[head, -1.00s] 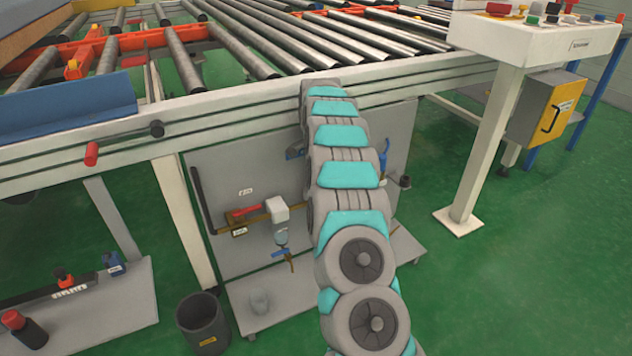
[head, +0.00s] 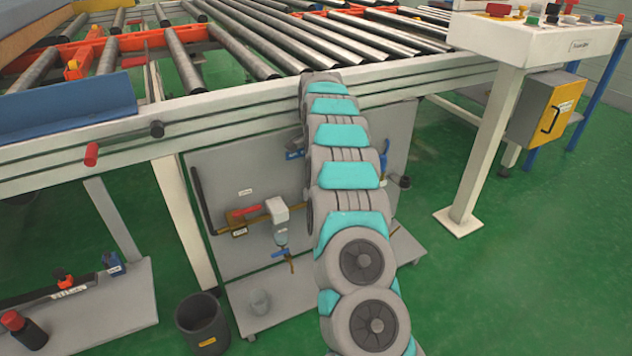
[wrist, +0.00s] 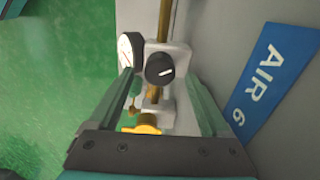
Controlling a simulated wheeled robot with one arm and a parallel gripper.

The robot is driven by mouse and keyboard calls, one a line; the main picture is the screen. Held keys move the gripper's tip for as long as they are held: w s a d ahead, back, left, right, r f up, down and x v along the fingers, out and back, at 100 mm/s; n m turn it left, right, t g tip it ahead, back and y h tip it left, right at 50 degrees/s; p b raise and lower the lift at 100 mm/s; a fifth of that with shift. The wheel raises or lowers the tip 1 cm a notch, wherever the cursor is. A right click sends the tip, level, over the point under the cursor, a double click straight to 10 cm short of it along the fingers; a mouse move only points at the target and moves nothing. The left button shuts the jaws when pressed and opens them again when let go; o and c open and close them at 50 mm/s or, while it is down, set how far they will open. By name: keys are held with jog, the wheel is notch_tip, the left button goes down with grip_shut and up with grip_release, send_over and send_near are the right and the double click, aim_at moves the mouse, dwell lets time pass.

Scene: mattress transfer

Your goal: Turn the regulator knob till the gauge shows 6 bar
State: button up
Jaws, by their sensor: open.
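In the wrist view the black regulator knob (wrist: 160,69), with a white mark line on its face, sits on a pale regulator body (wrist: 181,55). The round white gauge (wrist: 129,50) is just left of the knob, seen at a slant; its reading is too small to tell. My gripper (wrist: 160,84) is open, one finger on each side of the knob in the picture. I cannot tell whether either finger touches it. In the head view my arm hides the gripper, knob and gauge.
A blue "AIR 6" label (wrist: 268,82) is on the grey panel at right. A brass pipe (wrist: 165,18) runs above the regulator, a yellow fitting (wrist: 141,129) below. In the head view, the roller conveyor's frame (head: 230,112) passes over the panel (head: 240,170); a bin (head: 203,325) stands below left.

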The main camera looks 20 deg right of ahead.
notch_tip(320, 180, up, 6)
dwell(0.4)
jog(key=shift+s+a+r, duration=0.1)
jog(key=s+a+r+n, duration=0.5)
jog(key=s+a, duration=0.3)
jog(key=s, duration=0.3)
jog(key=s+a+r+n, duration=0.5)
jog(key=s+a, duration=0.3)
jog(key=s, duration=0.3)
jog(key=s+a+f+n, duration=0.1)
jog(key=s+f+n, duration=0.1)
jog(key=s, duration=0.8)
jog(key=s+a+f+n+g, duration=0.1)
jog(key=s+a+f+n, duration=0.1)
jog(key=s, duration=0.8)
jog(key=s+a+f+n, duration=0.1)
jog(key=s+f+n, duration=0.1)
jog(key=s, duration=0.8)
jog(key=shift+a+n+g, duration=0.15)
jog(key=shift+n+g, duration=0.25)
jog(key=shift+n, duration=0.3)
